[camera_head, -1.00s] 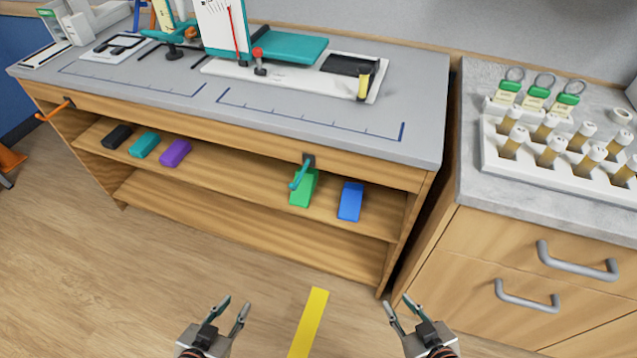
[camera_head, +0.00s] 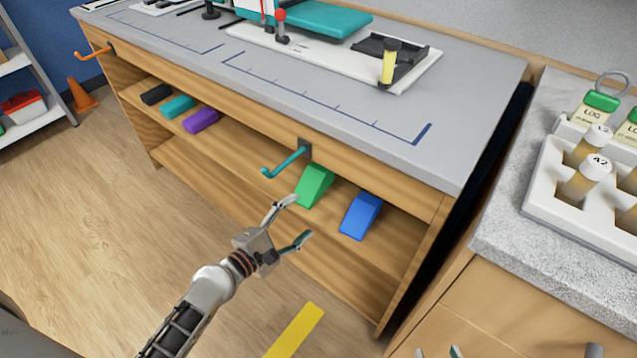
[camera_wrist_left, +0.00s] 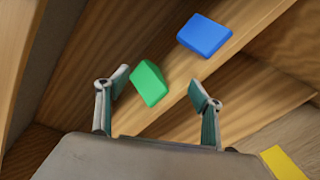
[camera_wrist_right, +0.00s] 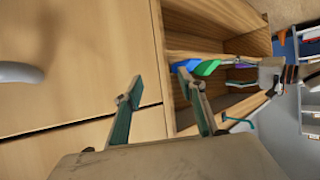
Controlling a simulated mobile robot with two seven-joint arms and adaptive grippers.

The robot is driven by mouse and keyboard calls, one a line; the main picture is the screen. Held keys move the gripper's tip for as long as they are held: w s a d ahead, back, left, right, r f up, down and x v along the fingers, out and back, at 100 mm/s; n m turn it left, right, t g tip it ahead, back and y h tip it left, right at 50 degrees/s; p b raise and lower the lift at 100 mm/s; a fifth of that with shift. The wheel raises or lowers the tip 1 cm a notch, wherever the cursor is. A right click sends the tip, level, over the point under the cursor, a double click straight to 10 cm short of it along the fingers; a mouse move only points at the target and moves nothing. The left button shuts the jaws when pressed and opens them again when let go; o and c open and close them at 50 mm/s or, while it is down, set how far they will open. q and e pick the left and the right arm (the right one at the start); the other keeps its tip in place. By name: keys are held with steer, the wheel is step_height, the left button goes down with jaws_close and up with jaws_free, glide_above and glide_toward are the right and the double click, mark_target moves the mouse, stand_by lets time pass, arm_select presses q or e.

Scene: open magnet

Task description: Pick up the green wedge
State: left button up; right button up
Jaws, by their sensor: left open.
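The green wedge (camera_head: 314,186) lies on the upper shelf under the workbench, below the teal hook. My left gripper (camera_head: 297,220) is open and empty, in front of the shelf and just short of the wedge. In the left wrist view the green wedge (camera_wrist_left: 149,83) shows between the open fingertips (camera_wrist_left: 160,82), with nothing gripped. My right gripper (camera_wrist_right: 159,84) is open and empty in its wrist view, in front of the drawer fronts. Only its fingertips (camera_head: 437,352) show at the bottom of the head view.
A blue wedge (camera_head: 360,214) lies right of the green one. Purple (camera_head: 201,119), teal (camera_head: 179,107) and black (camera_head: 156,94) blocks lie further left on the shelf. A teal hook (camera_head: 285,162) juts out near the green wedge. Drawers (camera_head: 490,310) stand at the right.

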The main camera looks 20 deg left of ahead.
mark_target(313, 176)
arm_select(q)
steer(key=w+a+f+n+b, duration=0.1)
steer(key=w+n, duration=0.2)
steer(key=n, duration=0.1)
steer(key=w+a+n+t+b, duration=0.1)
steer(key=w+n+b, duration=0.1)
steer(key=w+n, duration=0.1)
steer(key=w+a+f+n+t+b, duration=0.1)
steer(key=w+n, duration=0.2)
steer(key=n, duration=0.2)
steer(key=shift+f+y, duration=0.3)
steer(key=shift+y, duration=0.1)
steer(key=shift+n, duration=0.4)
steer(key=x, duration=0.2)
steer(key=r+x, duration=0.1)
steer(key=x, duration=0.5)
steer(key=shift+w+a+r+b, duration=0.1)
steer(key=shift+a+r+b, duration=0.1)
steer(key=shift+b, duration=0.15)
steer(key=c, duration=1.1)
